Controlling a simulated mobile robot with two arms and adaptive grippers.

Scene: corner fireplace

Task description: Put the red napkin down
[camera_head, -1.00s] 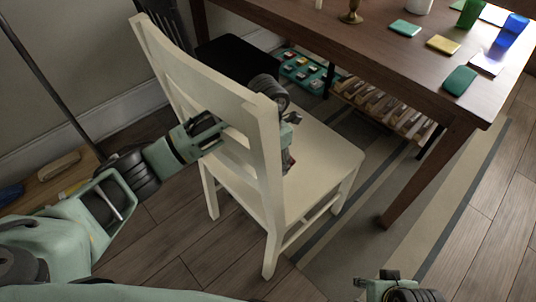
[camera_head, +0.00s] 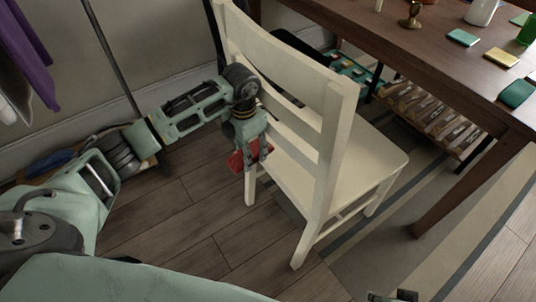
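The red napkin (camera_head: 236,162) hangs at the fingers of my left gripper (camera_head: 252,150), which points down beside the back of the cream chair (camera_head: 330,120). The fingers appear closed on the napkin, and part of it is hidden behind them. The napkin is above the wooden floor, to the left of the chair. Only a small dark part of my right gripper (camera_head: 392,296) shows at the bottom edge, so its fingers cannot be judged.
The dark wooden table (camera_head: 445,70) at the upper right bears a teal napkin (camera_head: 463,37), a yellow napkin (camera_head: 501,57), a green napkin (camera_head: 516,92) and a brass candlestick (camera_head: 411,15). A crate of bottles (camera_head: 430,115) stands under it. The floor (camera_head: 190,215) left of the chair is bare.

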